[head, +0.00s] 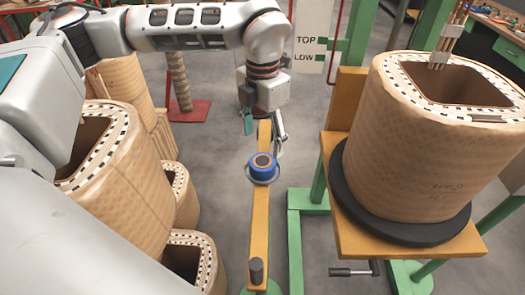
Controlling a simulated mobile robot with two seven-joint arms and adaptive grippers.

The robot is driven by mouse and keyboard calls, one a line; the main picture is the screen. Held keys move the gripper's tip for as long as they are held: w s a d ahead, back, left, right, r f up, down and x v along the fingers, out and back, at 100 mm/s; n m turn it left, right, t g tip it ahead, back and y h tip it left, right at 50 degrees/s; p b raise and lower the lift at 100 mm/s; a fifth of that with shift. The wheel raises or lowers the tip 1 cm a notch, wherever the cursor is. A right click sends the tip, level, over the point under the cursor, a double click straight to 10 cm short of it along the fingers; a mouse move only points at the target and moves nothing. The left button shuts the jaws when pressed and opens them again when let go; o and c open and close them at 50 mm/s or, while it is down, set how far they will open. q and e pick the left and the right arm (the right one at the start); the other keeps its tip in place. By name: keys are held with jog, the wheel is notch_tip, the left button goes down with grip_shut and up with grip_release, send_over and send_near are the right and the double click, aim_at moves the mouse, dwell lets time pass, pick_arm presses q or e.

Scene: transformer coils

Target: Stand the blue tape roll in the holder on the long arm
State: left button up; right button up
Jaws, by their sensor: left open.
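The blue tape roll (262,161) is at the middle of the view, over the long arm (260,222), a narrow orange bar. My left gripper (263,142) is open just beyond the roll, above the bar, one finger on each side. The fingers look clear of the roll. My right gripper is out of view.
A large wrapped coil (430,150) stands on a black disc (355,205) on an orange platform (450,245) to the right. Several coils (125,170) stand at the left. A dark peg (256,270) rises from the bar's near end. Grey floor lies on both sides of the bar.

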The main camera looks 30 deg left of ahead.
pick_arm(q)
jog(key=shift+r, duration=1.85)
